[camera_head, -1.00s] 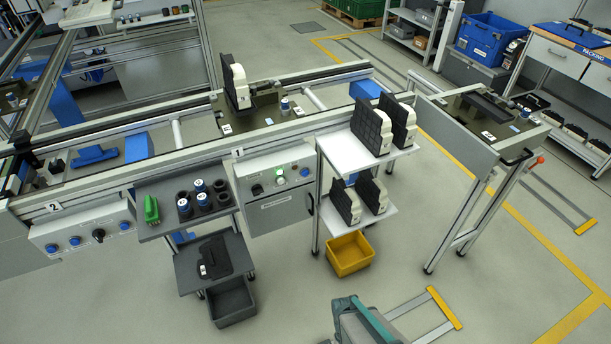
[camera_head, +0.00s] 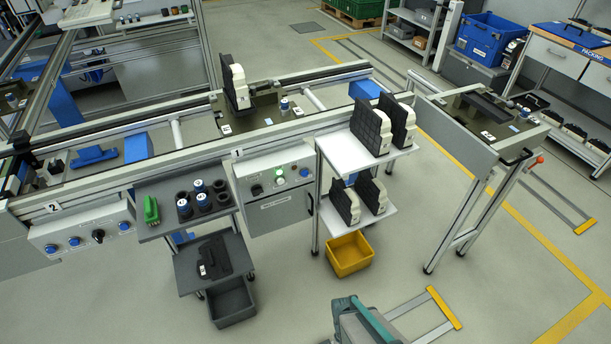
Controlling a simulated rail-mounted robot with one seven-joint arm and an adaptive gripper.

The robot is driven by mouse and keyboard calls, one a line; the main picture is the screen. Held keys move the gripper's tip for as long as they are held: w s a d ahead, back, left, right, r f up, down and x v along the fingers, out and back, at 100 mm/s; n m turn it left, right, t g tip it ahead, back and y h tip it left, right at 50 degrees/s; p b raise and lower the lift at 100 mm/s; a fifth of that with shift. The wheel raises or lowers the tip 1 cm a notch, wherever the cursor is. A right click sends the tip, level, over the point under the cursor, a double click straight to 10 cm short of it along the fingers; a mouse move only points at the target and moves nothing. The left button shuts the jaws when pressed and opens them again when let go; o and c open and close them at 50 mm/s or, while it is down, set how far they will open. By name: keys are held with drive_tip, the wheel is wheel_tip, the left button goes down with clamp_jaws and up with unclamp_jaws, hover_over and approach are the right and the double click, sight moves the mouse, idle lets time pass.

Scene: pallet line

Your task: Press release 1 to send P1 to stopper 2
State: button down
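The station 1 control box (camera_head: 275,199) hangs on the front of the line under the label "1" (camera_head: 237,153). The label "2" (camera_head: 55,207) marks the rail at the left, over a second control box (camera_head: 84,238) with blue buttons and a black knob. My gripper is not in view.
A grey shelf (camera_head: 154,183) with blue-and-white cylinders, dark cups and a green brush stands left of the box. A white two-level rack (camera_head: 337,154) with black-and-white parts stands right. A yellow bin (camera_head: 349,256) and dark bin (camera_head: 231,302) sit below. Floor in front is mostly clear.

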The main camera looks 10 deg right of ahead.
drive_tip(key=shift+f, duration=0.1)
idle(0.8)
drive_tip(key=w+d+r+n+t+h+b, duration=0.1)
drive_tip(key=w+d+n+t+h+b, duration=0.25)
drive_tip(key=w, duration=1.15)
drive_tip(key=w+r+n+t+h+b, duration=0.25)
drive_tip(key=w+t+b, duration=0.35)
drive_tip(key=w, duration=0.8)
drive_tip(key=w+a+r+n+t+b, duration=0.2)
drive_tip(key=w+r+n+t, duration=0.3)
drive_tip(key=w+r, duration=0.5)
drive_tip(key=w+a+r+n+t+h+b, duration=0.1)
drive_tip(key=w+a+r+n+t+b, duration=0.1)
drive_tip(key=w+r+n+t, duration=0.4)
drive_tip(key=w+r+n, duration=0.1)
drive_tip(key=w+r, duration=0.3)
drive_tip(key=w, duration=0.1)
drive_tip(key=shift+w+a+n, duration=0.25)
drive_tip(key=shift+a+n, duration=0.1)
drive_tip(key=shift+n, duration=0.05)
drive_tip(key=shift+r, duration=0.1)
